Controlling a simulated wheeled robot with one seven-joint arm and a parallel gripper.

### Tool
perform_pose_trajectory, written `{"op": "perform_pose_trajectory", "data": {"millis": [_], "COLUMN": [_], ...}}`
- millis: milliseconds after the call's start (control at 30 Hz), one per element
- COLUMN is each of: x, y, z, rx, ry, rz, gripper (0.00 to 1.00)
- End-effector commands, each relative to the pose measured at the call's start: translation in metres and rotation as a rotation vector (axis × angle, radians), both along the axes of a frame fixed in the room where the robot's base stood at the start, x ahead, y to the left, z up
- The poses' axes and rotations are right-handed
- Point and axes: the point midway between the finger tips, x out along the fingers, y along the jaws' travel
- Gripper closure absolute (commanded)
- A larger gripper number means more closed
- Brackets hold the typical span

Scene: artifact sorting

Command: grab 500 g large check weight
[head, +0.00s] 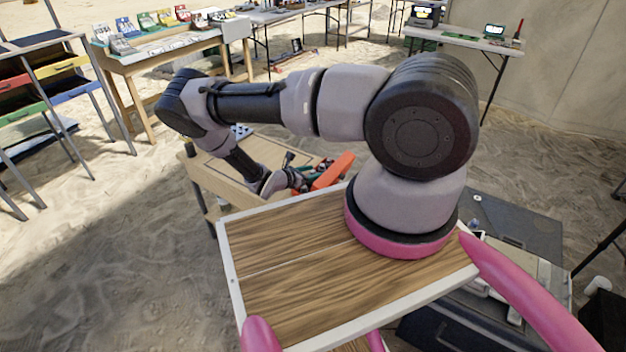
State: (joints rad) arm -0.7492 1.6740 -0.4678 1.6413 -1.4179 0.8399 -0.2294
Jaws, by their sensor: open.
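I cannot make out the 500 g large check weight in the head view; it may be hidden or too small to tell. My gripper (296,178) is at the far end of my arm, low over a small wooden table (205,178). It is open, and its fingers are small and partly lost against the clutter behind. An orange object (334,171) and some dark green and black items lie on that table close to my gripper. Nothing can be seen held in it.
A long wooden table (165,58) with colored boxes stands at the back left. A rack with colored trays (65,65) is at the left. A white table (465,40) stands at the back right. Dark cases (525,235) lie at the right. Sand floor at the left is open.

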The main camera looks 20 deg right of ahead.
Motion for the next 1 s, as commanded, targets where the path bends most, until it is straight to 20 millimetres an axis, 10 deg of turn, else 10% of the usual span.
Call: {"op": "perform_pose_trajectory", "data": {"millis": [67, 233, 1000], "x": [-0.0002, -0.0004, -0.0006], "y": [0.0002, 0.0004, 0.0012], "z": [0.0001, 0.0002, -0.0004], "rx": [0.0, 0.0, 0.001], "ry": [0.0, 0.0, 0.002], "rz": [0.0, 0.0, 0.0], "gripper": [0.38, 1.0, 1.0]}}
